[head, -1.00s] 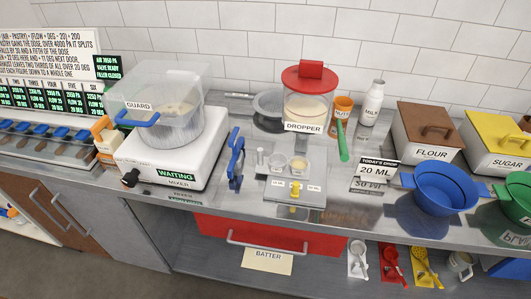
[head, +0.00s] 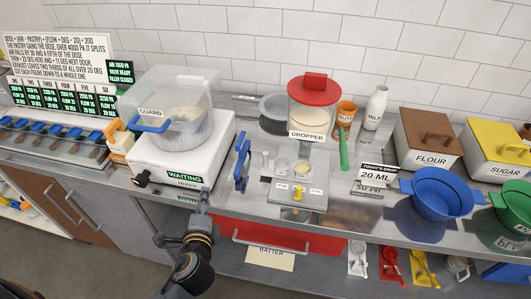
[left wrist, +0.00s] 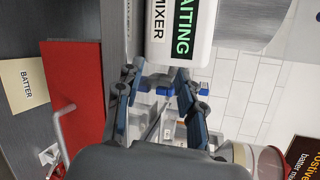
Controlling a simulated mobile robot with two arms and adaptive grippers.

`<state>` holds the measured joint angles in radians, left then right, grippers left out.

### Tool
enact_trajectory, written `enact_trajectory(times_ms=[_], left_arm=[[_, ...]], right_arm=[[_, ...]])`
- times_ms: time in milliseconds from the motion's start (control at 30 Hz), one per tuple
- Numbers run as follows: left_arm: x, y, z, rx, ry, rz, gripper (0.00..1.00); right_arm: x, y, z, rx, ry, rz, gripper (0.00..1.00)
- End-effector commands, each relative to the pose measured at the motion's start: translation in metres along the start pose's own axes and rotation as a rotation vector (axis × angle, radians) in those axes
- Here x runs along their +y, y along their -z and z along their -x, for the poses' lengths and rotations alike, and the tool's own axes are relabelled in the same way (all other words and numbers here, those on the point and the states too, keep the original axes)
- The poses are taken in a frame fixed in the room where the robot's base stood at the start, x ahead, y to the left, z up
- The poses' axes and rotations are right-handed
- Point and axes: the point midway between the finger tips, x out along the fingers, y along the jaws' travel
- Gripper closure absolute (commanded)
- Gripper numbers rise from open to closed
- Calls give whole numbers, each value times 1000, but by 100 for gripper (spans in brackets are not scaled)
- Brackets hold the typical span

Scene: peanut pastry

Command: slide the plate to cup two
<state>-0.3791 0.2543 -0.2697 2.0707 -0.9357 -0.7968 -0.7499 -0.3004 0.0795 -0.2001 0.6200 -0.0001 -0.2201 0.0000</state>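The plate (head: 312,197) is a grey metal slab on the counter below the red-lidded dropper (head: 310,112). A small yellow knob (head: 298,193) stands at its front, between small labels too small to read. Small cups stand behind the knob; one cup (head: 302,168) under the dropper looks pale yellow inside. I cannot tell which is cup two. My left gripper (head: 205,196) is at the counter's front edge by the mixer, left of the plate and apart from it. In the left wrist view its fingers (left wrist: 156,92) are spread with nothing between them. My right gripper is not in view.
The white mixer (head: 160,158), reading WAITING, stands left of the plate. A blue upright handle (head: 242,165) stands between mixer and plate. A blue bowl (head: 443,192) is at right. A red drawer (head: 275,240) is below the counter edge. A green-handled tool (head: 344,150) is beside the dropper.

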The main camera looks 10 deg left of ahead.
Motion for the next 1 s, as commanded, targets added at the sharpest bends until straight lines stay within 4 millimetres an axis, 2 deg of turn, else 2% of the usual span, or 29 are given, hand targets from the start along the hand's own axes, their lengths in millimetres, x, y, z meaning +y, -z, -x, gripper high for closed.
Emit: enact_trajectory(times_ms=[167,233,300,433,533,667,767,1000], left_arm=[[-36,26,-11,35,240,-451,62],[-49,44,-12,46,352,-672,62],[-57,62,-10,53,456,-884,62],[-60,87,-7,59,586,-1158,62],[-60,97,-6,60,632,-1258,62],[-64,102,-12,58,644,-1286,62],[-71,106,-23,57,643,-1282,62],[-92,126,-65,56,643,-1279,62]], right_arm=[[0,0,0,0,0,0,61],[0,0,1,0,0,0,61],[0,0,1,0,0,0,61],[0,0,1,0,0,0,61],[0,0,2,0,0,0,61],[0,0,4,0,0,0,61],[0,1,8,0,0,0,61],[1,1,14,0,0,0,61]])
